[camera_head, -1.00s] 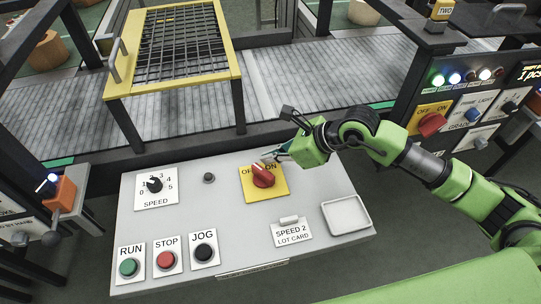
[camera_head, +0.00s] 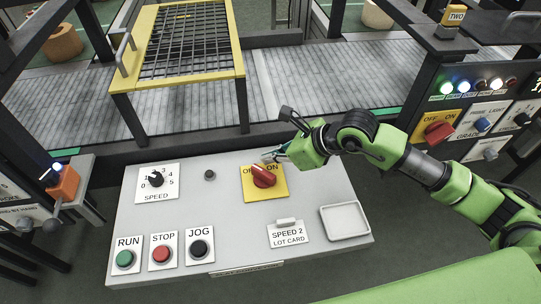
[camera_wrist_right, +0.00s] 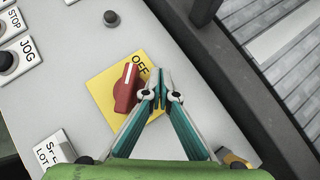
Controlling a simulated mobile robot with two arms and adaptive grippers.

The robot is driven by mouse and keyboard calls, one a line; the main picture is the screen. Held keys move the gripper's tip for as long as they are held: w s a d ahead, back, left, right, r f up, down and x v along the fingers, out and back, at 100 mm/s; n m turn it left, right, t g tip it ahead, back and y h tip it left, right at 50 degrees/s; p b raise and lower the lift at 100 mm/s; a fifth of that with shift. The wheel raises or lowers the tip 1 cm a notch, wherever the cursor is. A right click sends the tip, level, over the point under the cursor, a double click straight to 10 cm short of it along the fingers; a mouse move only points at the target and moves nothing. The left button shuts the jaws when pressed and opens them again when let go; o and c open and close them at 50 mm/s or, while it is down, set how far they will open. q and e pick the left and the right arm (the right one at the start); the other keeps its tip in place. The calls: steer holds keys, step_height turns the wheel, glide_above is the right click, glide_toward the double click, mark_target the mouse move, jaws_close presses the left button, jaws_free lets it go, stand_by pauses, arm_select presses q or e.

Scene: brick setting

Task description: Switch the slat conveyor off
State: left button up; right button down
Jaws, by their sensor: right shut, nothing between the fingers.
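The red rotary switch (camera_head: 265,177) sits on a yellow OFF/ON plate (camera_head: 279,190) on the grey control panel. Its handle slants toward the far left, to the OFF side; in the right wrist view, the red handle (camera_wrist_right: 126,90) has one end close to the OFF label. My right gripper (camera_head: 268,158) is shut and empty, at the far edge of the plate. In the wrist view, its fingertips (camera_wrist_right: 160,73) are just beside the handle and cover the ON label; I cannot tell whether they touch it. The slat conveyor (camera_head: 315,90) runs behind the panel. My left gripper is out of view.
The panel also has a speed dial (camera_head: 156,180), RUN (camera_head: 125,259), STOP (camera_head: 162,254) and JOG (camera_head: 199,248) buttons, a lot card (camera_head: 288,236) and an empty tray (camera_head: 325,230). A yellow-framed guard (camera_head: 240,60) stands behind. Another red switch (camera_head: 438,131) is on the right cabinet.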

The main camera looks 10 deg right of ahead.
steer(key=v, duration=1.2)
stand_by(0.4)
